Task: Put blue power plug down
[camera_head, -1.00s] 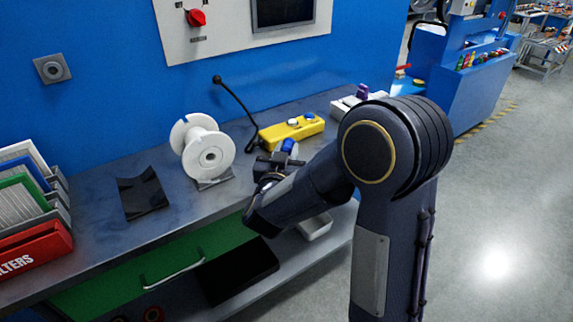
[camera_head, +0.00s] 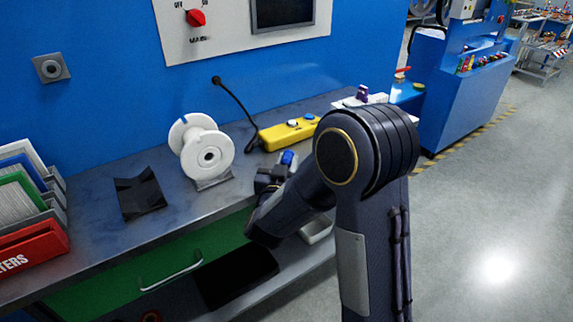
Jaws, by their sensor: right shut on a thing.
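The blue power plug (camera_head: 288,157) shows at the tip of my right gripper (camera_head: 279,167), above the grey workbench near its front edge. My right gripper is shut on the plug; my own arm and wrist hide part of the jaws. A gap to the bench surface under the plug cannot be judged. The yellow control box (camera_head: 288,134) with blue and white buttons lies just behind the plug, its black cable running to the blue wall. My left gripper is not in view.
A white spool (camera_head: 208,155) stands on the bench (camera_head: 95,225), left of my gripper. An empty black cradle (camera_head: 139,194) lies further left, beside a red file holder (camera_head: 35,250). The bench between cradle and spool is clear. A green drawer (camera_head: 165,268) is below.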

